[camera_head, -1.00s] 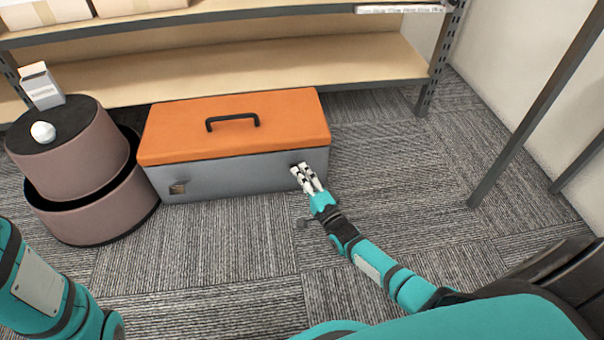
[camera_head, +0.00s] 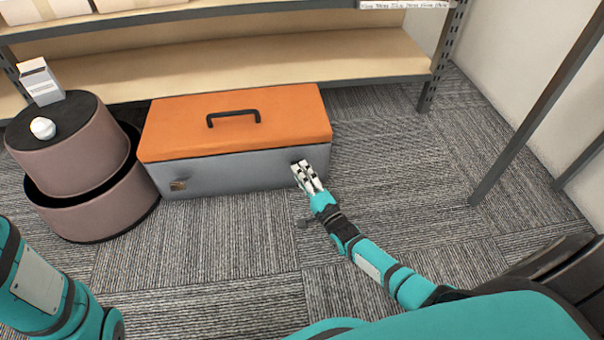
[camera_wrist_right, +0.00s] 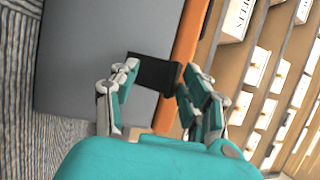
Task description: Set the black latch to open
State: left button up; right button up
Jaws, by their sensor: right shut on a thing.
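The toolbox has an orange lid (camera_head: 280,112) with a black handle and a grey body (camera_head: 235,174), and it stands on the carpet in front of the shelf. The lid is down. The black latch (camera_wrist_right: 154,72) is on the front face near the right end, at the lid's edge in the right wrist view. My right gripper (camera_head: 301,168) is at that end of the front face. In the right wrist view its fingers (camera_wrist_right: 155,82) are shut on the black latch, one on each side. A brass-coloured latch (camera_head: 178,185) is at the front's left end. My left gripper is out of view.
A shelf upright (camera_head: 437,70) stands behind right. Carpet in front is clear.

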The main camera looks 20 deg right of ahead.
jog(key=shift+s+f, duration=0.15)
jog(key=shift+f, duration=0.15)
